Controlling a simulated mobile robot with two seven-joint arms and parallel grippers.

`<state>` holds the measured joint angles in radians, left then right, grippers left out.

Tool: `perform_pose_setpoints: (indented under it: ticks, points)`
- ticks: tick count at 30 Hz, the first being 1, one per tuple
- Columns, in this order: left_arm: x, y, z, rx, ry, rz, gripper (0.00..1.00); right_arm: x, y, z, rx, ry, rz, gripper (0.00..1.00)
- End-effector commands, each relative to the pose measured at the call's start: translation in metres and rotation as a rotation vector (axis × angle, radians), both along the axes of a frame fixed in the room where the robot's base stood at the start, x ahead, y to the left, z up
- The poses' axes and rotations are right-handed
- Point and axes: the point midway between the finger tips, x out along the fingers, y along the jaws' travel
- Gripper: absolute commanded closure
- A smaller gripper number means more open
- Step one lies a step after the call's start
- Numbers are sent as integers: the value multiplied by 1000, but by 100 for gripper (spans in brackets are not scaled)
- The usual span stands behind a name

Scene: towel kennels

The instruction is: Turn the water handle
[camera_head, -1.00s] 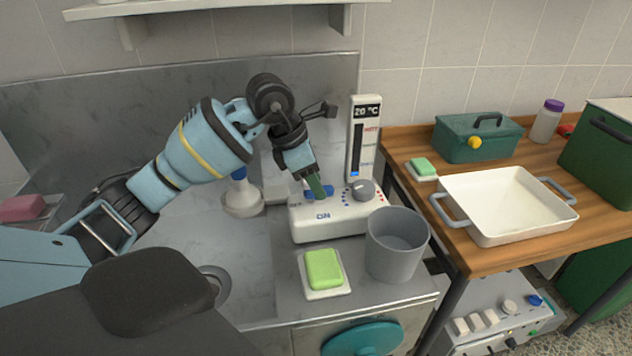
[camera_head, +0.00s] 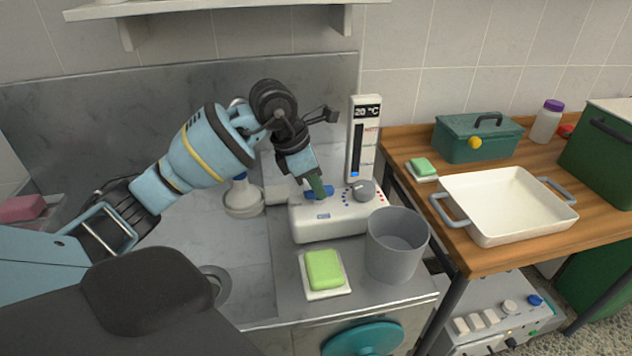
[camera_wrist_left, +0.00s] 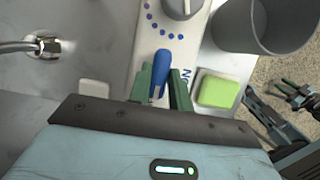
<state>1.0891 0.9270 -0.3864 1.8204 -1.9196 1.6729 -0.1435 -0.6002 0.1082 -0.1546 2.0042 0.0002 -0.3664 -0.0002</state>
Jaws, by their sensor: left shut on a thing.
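The water handle is a small blue lever (camera_head: 322,191) at the left of a white control box (camera_head: 325,228). It also shows in the left wrist view (camera_wrist_left: 161,68), lying lengthwise between the two green fingers. My left gripper (camera_head: 317,186) reaches down onto the box and is shut on the blue handle; its fingers hide part of it. A thermometer panel (camera_head: 363,140) behind the box reads about 20 °C. Dark jointed parts, possibly my right gripper, show at the wrist view's right edge.
A grey bucket (camera_head: 396,247) stands right in front of the box. A green soap on a white dish (camera_head: 325,294) lies before it. A white basin (camera_head: 480,230) and a green toolbox (camera_head: 477,137) stand on the wooden table. A wall is behind.

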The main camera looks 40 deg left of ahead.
Motion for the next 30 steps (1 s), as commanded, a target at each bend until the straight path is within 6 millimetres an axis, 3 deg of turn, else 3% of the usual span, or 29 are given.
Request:
perform_pose_setpoints:
  ticks: [8, 30]
  points:
    - [-1, -1, 3, 1, -2, 132, 100, 6, 0, 10, 0, -17, -1, 64]
    - [-1, -6, 4, -3, -5, 789, 100, 29, -3, 48, -6, -88, 4, 64]
